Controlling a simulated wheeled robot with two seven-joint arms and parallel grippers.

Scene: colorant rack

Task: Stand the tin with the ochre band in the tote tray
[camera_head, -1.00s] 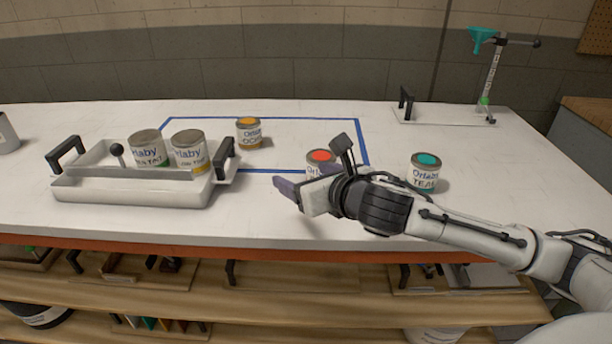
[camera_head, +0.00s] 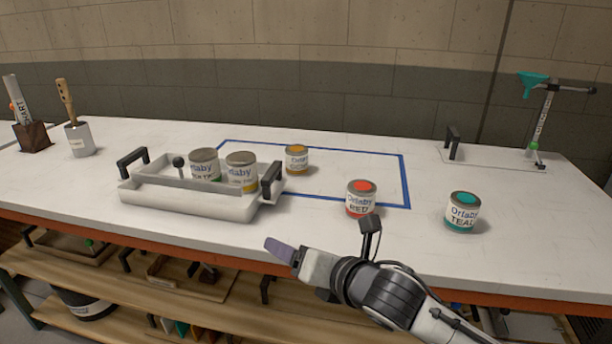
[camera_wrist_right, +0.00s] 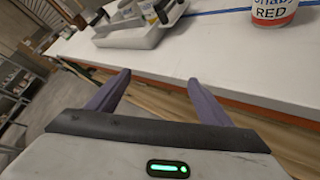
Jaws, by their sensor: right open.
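The tin with the ochre band (camera_head: 297,159) stands upright on the bench inside the blue taped outline, behind and to the right of the tote tray. The white tote tray (camera_head: 190,207) has black end handles and holds two grey-lidded tins. My right gripper (camera_head: 283,254) is in front of the bench's front edge, apart from every tin. In the right wrist view its two purple fingers (camera_wrist_right: 155,92) are spread, with nothing between them. The tote tray also shows at the top of that view (camera_wrist_right: 140,38). My left gripper is in neither view.
A red tin (camera_head: 361,198) stands at the blue outline's front right, and a teal tin (camera_head: 462,212) stands further right. A stand with a teal funnel (camera_head: 533,84) is at the back right. Brush holders (camera_head: 80,139) stand at the far left. The bench's left front is clear.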

